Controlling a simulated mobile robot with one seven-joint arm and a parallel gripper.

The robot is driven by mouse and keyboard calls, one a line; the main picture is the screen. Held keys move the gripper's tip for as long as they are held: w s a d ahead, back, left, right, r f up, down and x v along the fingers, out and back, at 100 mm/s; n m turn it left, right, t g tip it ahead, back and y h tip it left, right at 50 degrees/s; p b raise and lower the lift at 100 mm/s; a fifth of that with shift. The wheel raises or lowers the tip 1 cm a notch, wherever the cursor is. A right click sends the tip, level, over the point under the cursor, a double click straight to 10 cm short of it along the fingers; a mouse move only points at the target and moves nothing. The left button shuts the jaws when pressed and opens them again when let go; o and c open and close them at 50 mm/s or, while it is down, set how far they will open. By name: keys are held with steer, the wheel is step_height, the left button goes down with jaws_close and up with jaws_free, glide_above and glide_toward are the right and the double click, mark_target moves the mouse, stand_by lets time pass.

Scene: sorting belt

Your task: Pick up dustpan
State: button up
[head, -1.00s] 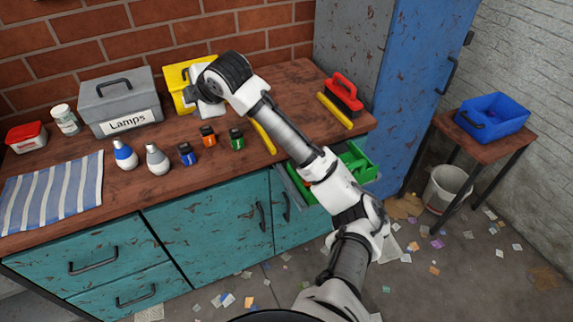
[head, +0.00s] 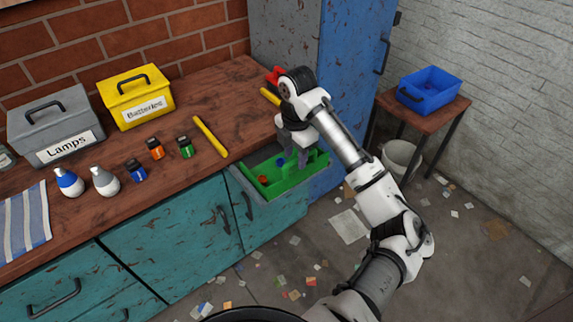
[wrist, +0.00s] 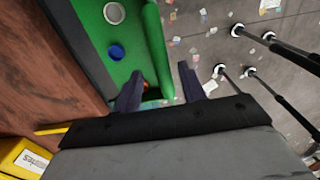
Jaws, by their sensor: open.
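I cannot make out a clear dustpan in these views. A red-handled item (head: 274,75), which looks like a hand brush, sits at the counter's right end, mostly hidden behind my arm. My gripper (head: 296,150) points down over the open drawer with the green tray (head: 291,183). In the wrist view its two dark fingers (wrist: 160,88) are apart with nothing held between them. They hang over the tray's edge. A blue round piece (wrist: 117,52), a pale round piece (wrist: 114,13) and a partly hidden orange-red piece (wrist: 150,84) lie in the tray.
The wooden counter (head: 180,106) holds a yellow batteries box (head: 136,97), a grey lamps box (head: 55,126), bottles, small batteries and yellow bars (head: 210,136). A blue cabinet stands behind. A blue bin (head: 430,90) rests on a side table. Paper scraps litter the floor.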

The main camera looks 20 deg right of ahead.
mark_target(297, 171)
steer(key=shift+s+d+f+p, duration=0.15)
steer(key=shift+f+p, duration=0.3)
steer(key=shift+f, duration=1.15)
steer(key=shift+d+f+p, duration=0.15)
steer(key=shift+f+p, duration=0.3)
steer(key=shift+f, duration=1.15)
jaws_close()
